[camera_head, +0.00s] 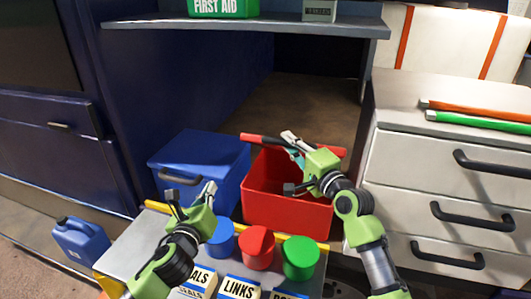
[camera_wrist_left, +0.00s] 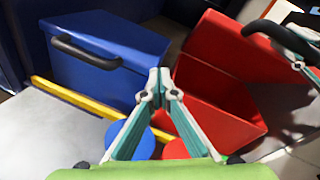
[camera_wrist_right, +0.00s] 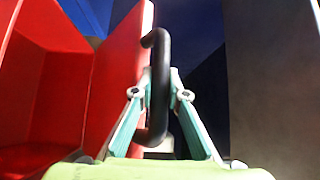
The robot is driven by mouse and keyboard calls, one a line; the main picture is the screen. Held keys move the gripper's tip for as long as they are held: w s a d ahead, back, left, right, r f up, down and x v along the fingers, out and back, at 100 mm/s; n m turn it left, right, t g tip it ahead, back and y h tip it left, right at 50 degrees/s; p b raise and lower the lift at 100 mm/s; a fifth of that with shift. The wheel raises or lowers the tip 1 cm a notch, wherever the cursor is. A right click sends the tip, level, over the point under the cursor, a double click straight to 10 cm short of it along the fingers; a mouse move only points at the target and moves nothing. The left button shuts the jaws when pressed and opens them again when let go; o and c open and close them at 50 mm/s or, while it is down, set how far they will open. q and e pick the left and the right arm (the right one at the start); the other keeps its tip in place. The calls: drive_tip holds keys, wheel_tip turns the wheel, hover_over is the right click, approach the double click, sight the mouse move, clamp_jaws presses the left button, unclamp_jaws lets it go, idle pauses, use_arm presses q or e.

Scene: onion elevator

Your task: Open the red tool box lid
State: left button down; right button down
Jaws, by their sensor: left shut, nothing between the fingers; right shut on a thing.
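The red tool box (camera_head: 290,212) stands open on the floor, and its hollow inside shows. Its red lid (camera_head: 262,139) stands raised at the back of the box; the lid also shows in the left wrist view (camera_wrist_left: 240,45). My right gripper (camera_head: 292,142) is at the raised lid. In the right wrist view its fingers (camera_wrist_right: 160,85) are shut on the black lid handle (camera_wrist_right: 157,120). My left gripper (camera_head: 188,198) is shut and empty, in front of the boxes and above the grey surface with the round caps.
A closed blue box (camera_head: 200,165) stands left of the red one. Blue (camera_head: 220,238), red (camera_head: 257,245) and green (camera_head: 300,258) round caps are in front. White drawers (camera_head: 445,185) stand at right, and a shelf (camera_head: 250,26) hangs above.

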use_arm(q)
drive_tip(key=s+d+r+m+h, duration=0.3)
drive_tip(key=s+d+r+m, duration=0.4)
drive_tip(key=d, duration=0.5)
drive_tip(key=w+d+r, duration=0.2)
drive_tip(key=w+d, duration=0.1)
drive_tip(key=w, duration=0.8)
drive_tip(key=shift+w+d, duration=0.2)
drive_tip(key=shift+w, duration=0.15)
drive_tip(key=shift+r, duration=0.15)
